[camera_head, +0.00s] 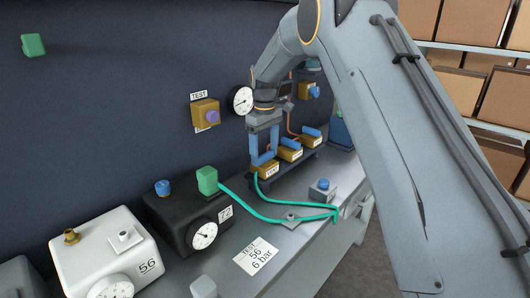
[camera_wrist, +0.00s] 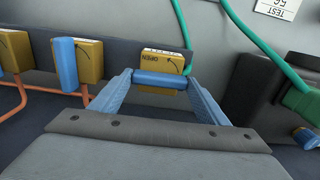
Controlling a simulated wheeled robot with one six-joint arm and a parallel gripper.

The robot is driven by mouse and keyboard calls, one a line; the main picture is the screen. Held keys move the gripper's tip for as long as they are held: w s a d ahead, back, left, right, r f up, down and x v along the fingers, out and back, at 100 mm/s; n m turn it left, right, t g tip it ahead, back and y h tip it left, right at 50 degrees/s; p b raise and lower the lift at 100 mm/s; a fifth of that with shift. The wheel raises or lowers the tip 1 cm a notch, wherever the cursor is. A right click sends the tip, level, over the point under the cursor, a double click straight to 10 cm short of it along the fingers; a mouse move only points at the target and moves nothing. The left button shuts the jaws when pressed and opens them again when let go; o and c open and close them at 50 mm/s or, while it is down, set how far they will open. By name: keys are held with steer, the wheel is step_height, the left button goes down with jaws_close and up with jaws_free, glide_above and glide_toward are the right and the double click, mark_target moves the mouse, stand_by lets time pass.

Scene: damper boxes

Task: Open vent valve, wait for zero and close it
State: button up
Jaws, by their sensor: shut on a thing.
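The nearest yellow valve block (camera_head: 265,169) stands first in a row on the bench, with a blue lever (camera_wrist: 160,78) on it. Its label is too small to read in the head view; the wrist view shows an upside-down "OPEN" and an arrow on the block (camera_wrist: 163,62). My gripper (camera_head: 263,155) points down at this block, its blue fingers shut on the lever's ends. In the wrist view, my gripper (camera_wrist: 160,85) spans the lever, which lies crosswise. A round white wall gauge (camera_head: 241,100) hangs beside my wrist; its reading is too small to tell.
More yellow valves (camera_head: 289,154) with blue levers stand behind. A green hose (camera_head: 290,218) loops over the bench from black box 72 (camera_head: 165,218). White box 56 (camera_head: 95,255) and a "TEST 56 6 bar" card (camera_head: 256,256) are in front. A yellow TEST box (camera_head: 205,113) is on the wall.

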mark_target(265, 154)
steer(key=o, duration=1)
steer(key=shift+o, duration=0.2)
steer(key=shift+r+b, duration=0.85)
steer(key=shift+r, duration=3.15)
steer(key=s+d+f+m, duration=0.3)
steer(key=s+d+f, duration=0.1)
steer(key=s, duration=0.8)
steer(key=s+d+f+m, duration=0.3)
steer(key=s+d, duration=0.3)
steer(key=s, duration=0.7)
steer(key=s+d+f+m, duration=0.3)
steer(key=s+d+f, duration=0.2)
steer(key=s, duration=0.8)
steer(key=shift+s+d+f, duration=0.15)
steer(key=shift+s, duration=0.05)
